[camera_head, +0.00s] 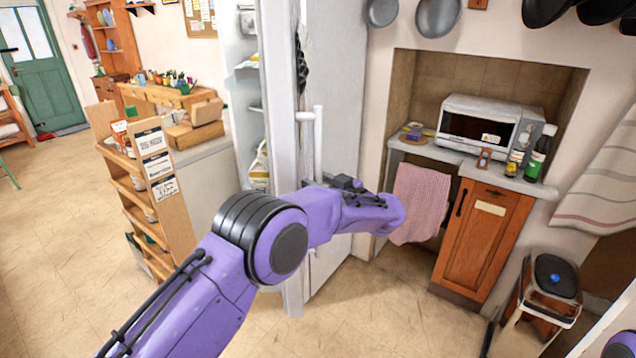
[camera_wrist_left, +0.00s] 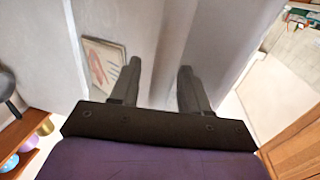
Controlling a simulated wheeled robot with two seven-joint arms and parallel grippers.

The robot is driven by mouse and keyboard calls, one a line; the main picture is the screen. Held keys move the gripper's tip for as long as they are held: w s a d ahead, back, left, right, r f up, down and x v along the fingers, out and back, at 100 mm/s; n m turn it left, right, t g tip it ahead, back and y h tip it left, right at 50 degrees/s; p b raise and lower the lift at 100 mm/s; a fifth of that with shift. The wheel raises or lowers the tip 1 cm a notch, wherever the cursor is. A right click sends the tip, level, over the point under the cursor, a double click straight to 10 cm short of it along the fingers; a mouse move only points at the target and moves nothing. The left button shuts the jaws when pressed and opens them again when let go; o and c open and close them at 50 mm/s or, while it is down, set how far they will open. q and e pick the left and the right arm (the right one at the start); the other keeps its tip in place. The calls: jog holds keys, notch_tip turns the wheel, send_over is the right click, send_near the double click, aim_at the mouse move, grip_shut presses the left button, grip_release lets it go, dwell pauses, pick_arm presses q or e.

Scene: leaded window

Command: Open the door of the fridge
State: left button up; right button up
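The white fridge (camera_head: 255,40) stands in the middle of the head view. Its door (camera_head: 345,70) is ajar, and shelves show to the left of the door's edge. A white vertical handle (camera_head: 318,145) is on the door's face, near that edge. My left arm reaches across in front of the lower door, and the gripper (camera_head: 347,183) is mostly hidden behind the wrist. In the left wrist view, the two dark fingers of my left gripper (camera_wrist_left: 158,78) are apart, with a pale vertical strip between them. I cannot tell whether they touch it. My right gripper is not in view.
A wooden shelf rack (camera_head: 150,190) stands left of the fridge. Floor (camera_head: 370,310) is clear in front of the door.

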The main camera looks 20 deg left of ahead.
pick_arm(q)
jog(key=b+v, duration=0.3)
jog(key=v, duration=0.7)
jog(key=shift+d+b, duration=0.2)
jog(key=shift+b, duration=0.1)
jog(key=shift+f, duration=0.1)
